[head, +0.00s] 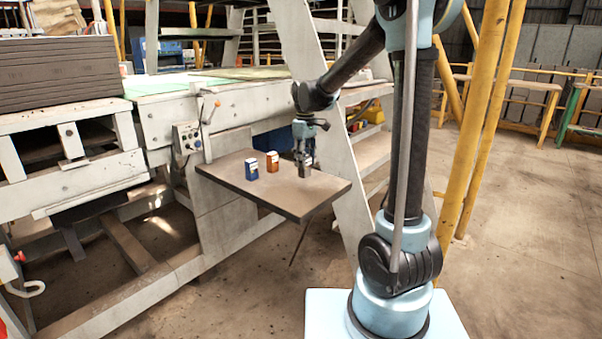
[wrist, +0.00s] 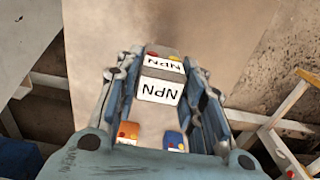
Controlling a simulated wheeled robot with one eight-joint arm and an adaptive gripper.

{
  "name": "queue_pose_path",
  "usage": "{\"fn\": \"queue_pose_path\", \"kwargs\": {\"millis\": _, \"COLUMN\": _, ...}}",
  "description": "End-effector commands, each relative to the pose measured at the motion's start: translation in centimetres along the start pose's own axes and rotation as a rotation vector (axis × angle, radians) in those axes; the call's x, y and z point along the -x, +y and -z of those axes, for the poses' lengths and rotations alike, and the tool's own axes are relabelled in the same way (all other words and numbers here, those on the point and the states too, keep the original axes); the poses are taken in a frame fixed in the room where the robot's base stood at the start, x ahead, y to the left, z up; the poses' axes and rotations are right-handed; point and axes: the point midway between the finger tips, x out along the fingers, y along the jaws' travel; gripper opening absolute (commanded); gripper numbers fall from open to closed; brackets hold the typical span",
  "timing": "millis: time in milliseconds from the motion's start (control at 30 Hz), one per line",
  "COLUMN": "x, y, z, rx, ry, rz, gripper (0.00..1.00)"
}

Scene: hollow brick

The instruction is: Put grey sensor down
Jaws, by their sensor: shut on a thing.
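The grey sensor (wrist: 160,91) has a white face lettered NPN and a small red and yellow detail on its end. It sits between the two fingers of my gripper (head: 303,158), which is shut on it. In the head view the grey sensor (head: 305,171) shows as a small dark block under the fingers, over the right part of the small brown table (head: 290,198). I cannot tell whether its underside touches the tabletop.
A blue sensor (head: 251,170) and an orange sensor (head: 272,161) stand on the table left of my gripper. The table's front and right parts are bare. A grey machine frame (head: 225,180) stands behind, and a slanted beam (head: 350,215) rises close to the table's right.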

Motion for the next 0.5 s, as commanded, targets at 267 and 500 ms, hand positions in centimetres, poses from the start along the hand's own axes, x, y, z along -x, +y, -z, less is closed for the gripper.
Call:
{"fn": "queue_pose_path", "kwargs": {"millis": 267, "x": -2.5, "y": 0.0, "z": 0.0, "rx": 0.000, "ry": 0.000, "rz": 0.000, "gripper": 0.10}}
{"fn": "queue_pose_path", "kwargs": {"millis": 500, "x": -4.7, "y": 0.0, "z": 0.0, "rx": 0.000, "ry": 0.000, "rz": 0.000, "gripper": 0.10}}
